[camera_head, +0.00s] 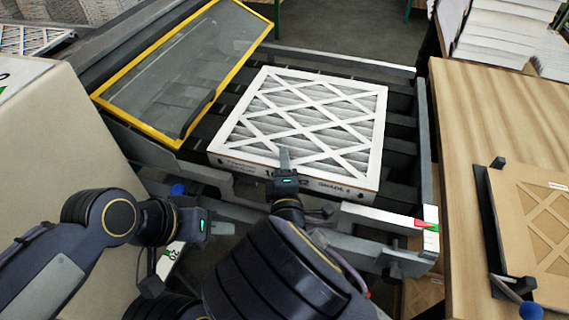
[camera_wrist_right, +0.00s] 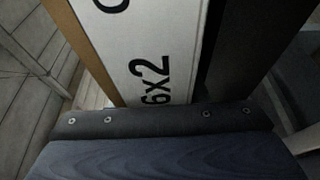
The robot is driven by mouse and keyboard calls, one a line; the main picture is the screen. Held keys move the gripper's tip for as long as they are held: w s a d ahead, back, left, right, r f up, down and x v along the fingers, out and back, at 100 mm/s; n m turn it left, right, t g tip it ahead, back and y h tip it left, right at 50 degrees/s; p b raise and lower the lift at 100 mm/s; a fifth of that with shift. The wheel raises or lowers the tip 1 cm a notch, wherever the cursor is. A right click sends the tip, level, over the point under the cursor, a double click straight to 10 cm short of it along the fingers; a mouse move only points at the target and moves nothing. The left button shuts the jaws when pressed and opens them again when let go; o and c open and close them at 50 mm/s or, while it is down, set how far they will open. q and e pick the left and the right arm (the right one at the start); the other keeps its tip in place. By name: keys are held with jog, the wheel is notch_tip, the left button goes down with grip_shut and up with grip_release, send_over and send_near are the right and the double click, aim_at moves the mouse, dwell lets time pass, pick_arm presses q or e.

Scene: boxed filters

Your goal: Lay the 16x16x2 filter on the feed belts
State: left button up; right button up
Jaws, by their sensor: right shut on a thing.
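The 16x16x2 filter (camera_head: 301,122), a square with a white lattice over grey pleats, lies roughly flat over the dark feed belts (camera_head: 401,147). My right gripper (camera_head: 286,172) is shut on the filter's near edge, one finger showing over its top face. The right wrist view shows the filter's printed side (camera_wrist_right: 155,60), with "6x2" readable close to the gripper. I cannot tell whether the whole underside rests on the belts. My left gripper (camera_head: 215,228) is empty, low in front of the machine and apart from the filter; its finger gap is not clear.
A yellow-framed clear guard (camera_head: 188,75) stands left of the filter. A grey rail (camera_head: 428,160) bounds the belts on the right. A wooden table (camera_head: 500,125) on the right carries a brown lattice panel (camera_head: 540,215) between dark stops. Stacked white filters (camera_head: 500,30) stand behind it.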

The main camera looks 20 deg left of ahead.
jog(key=shift+f+b, duration=0.55)
jog(key=shift+b, duration=0.05)
jog(key=o, duration=0.8)
jog(key=shift+f, duration=0.1)
jog(key=shift+o, duration=0.2)
jog(key=shift+s, duration=0.1)
jog(key=shift+r+p, duration=0.9)
jog(key=shift+p, duration=0.35)
jog(key=shift+s+d+f+b, duration=0.25)
jog(key=shift+s+f+b, duration=0.3)
jog(key=shift+s+b, duration=0.3)
jog(key=b+v, duration=0.2)
jog(key=v, duration=0.8)
jog(key=shift+r, duration=0.4)
